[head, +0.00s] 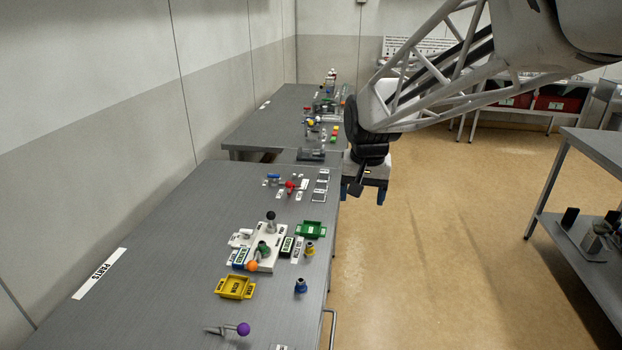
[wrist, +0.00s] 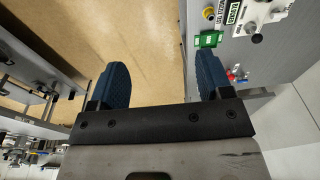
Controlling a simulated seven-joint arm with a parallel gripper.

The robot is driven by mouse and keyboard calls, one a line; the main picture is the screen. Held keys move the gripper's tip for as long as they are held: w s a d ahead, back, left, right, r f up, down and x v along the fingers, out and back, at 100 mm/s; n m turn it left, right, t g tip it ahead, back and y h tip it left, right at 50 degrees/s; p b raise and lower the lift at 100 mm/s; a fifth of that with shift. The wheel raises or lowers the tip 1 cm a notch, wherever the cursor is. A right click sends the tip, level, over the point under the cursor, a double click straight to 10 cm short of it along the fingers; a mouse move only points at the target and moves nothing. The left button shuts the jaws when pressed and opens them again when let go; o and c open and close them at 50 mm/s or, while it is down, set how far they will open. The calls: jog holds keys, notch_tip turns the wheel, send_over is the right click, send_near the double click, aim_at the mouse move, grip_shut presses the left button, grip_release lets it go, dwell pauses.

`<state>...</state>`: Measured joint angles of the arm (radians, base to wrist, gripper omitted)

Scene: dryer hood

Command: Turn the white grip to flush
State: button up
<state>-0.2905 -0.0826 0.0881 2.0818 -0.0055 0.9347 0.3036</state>
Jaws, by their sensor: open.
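The white fixture (head: 268,259) stands on the grey bench and carries a lever with a black knob (head: 270,215), a green knob (head: 263,247) and an orange knob (head: 252,266). A small white piece (head: 240,239) at its left side looks like the white grip; its exact angle is too small to tell. Part of the fixture shows at the top right of the wrist view (wrist: 262,14). My gripper (head: 363,194) is open and empty, beyond the bench's right edge, over the floor, apart from the fixture. Its blue fingers are spread in the wrist view (wrist: 162,75).
A green tray (head: 311,229), a yellow tray (head: 236,287), a yellow peg (head: 309,249), a blue peg (head: 300,286) and a purple-knobbed lever (head: 243,329) surround the fixture. Red and blue handles (head: 290,185) sit farther back. The floor (head: 440,260) at right is clear.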

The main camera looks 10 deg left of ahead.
jog(key=w+a+f, duration=0.4)
jog(key=w+a, duration=0.3)
jog(key=a, duration=0.2)
jog(key=g, duration=0.1)
send_near(246, 230)
jog(key=shift+w+d+f, duration=0.2)
jog(key=shift+d+f, duration=0.05)
jog(key=shift+f, duration=0.15)
jog(key=shift+a+f, duration=0.3)
jog(key=shift+a, duration=0.1)
jog(key=shift+f, duration=3.9)
